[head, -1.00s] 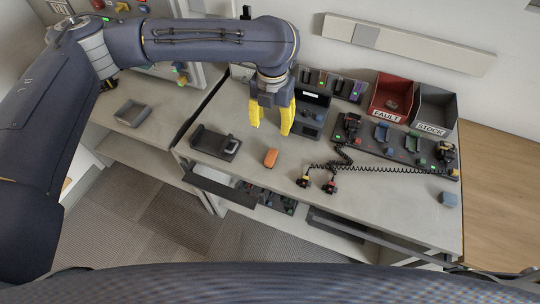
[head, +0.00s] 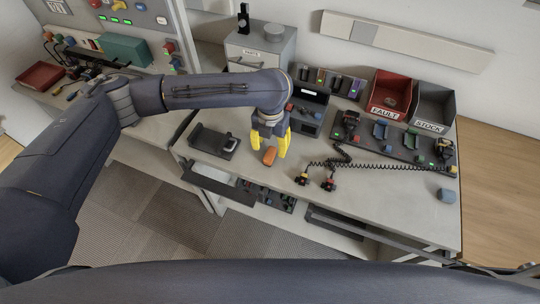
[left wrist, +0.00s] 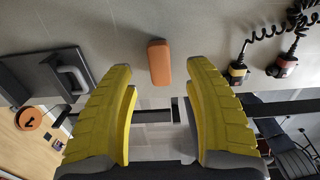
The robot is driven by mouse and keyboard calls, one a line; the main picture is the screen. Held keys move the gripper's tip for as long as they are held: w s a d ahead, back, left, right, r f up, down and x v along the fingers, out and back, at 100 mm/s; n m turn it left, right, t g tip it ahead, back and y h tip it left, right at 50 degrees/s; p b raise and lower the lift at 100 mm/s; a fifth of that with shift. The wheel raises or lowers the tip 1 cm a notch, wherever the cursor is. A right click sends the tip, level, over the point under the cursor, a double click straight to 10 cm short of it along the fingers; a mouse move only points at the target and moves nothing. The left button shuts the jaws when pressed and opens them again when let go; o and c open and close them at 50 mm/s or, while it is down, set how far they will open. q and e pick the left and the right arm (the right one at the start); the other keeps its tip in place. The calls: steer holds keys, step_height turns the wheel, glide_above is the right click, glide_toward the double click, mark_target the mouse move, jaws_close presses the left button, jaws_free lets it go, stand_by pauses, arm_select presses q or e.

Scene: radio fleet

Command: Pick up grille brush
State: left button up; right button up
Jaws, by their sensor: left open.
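A small orange block that looks like the grille brush (head: 269,156) lies on the grey workbench (head: 340,207) near its front left. My left gripper (head: 270,148) is open above and just behind it, yellow fingers pointing down, nothing held. In the left wrist view the brush (left wrist: 159,62) appears just beyond the gap between the open fingertips (left wrist: 160,76), apart from both. Its bristles cannot be made out. My right gripper is not in view.
A dark cradle tray (head: 214,143) stands left of the brush. Black coiled cords with connectors (head: 328,184) lie to the right. A red FAULT bin (head: 389,95) and grey STOCK bin (head: 433,105) stand at the back. A blue block (head: 446,195) lies far right. The front middle bench is clear.

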mark_target(271, 152)
arm_select(q)
steer(key=shift+w+f, duration=0.1)
steer(key=shift+f, duration=2.4)
steer(key=shift+c, duration=0.4)
jaws_close()
